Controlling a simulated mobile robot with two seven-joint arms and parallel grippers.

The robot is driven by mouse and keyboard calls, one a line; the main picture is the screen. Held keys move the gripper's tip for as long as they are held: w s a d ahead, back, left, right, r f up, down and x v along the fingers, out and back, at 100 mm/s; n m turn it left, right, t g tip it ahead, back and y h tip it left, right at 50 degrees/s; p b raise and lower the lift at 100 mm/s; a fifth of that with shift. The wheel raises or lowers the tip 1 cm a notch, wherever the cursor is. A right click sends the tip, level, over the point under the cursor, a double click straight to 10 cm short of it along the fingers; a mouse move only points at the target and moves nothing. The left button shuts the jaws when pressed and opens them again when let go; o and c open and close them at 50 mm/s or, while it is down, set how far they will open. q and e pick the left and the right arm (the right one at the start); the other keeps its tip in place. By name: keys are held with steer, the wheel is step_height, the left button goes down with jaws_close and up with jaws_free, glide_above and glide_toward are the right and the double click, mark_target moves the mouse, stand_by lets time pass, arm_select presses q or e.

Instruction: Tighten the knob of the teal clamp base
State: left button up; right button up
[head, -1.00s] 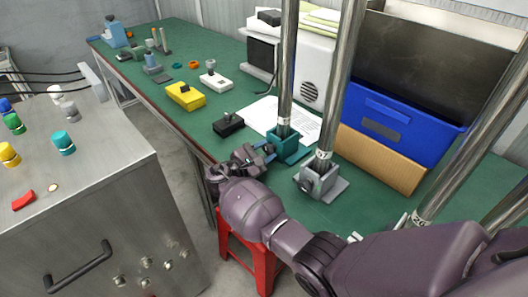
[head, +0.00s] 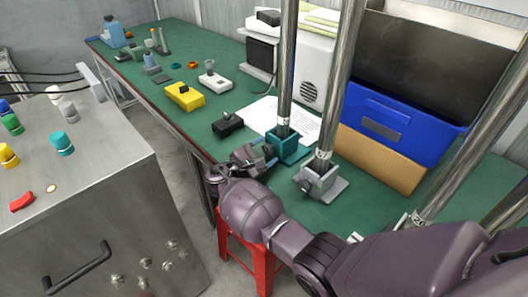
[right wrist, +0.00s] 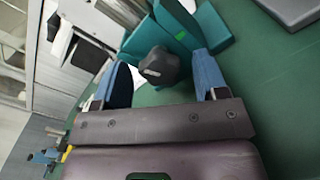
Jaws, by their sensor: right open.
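The teal clamp base (head: 290,150) stands on the green bench and holds an upright metal pole. Its black knob (right wrist: 158,66) with a pale mark faces my right gripper in the right wrist view. The teal body (right wrist: 185,30) shows behind the knob. My right gripper (head: 264,153) is just left of the teal base in the head view. In the right wrist view, the blue fingers of the gripper (right wrist: 160,78) are open, one on each side of the knob, with visible gaps. In the head view the gripper hides the knob. My left gripper is not in view.
A grey clamp base (head: 321,184) with its own pole stands close to the right of the teal one. A black box (head: 228,124) and a yellow box (head: 185,97) lie farther left. A blue bin (head: 400,125) stands behind. A red stool (head: 262,265) is below the arm.

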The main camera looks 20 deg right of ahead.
steer(key=shift+s+a, duration=0.15)
steer(key=shift+a, duration=0.35)
steer(key=v, duration=0.8)
steer(key=shift+a, duration=0.1)
steer(key=shift+v, duration=0.8)
steer(key=shift+r, duration=0.1)
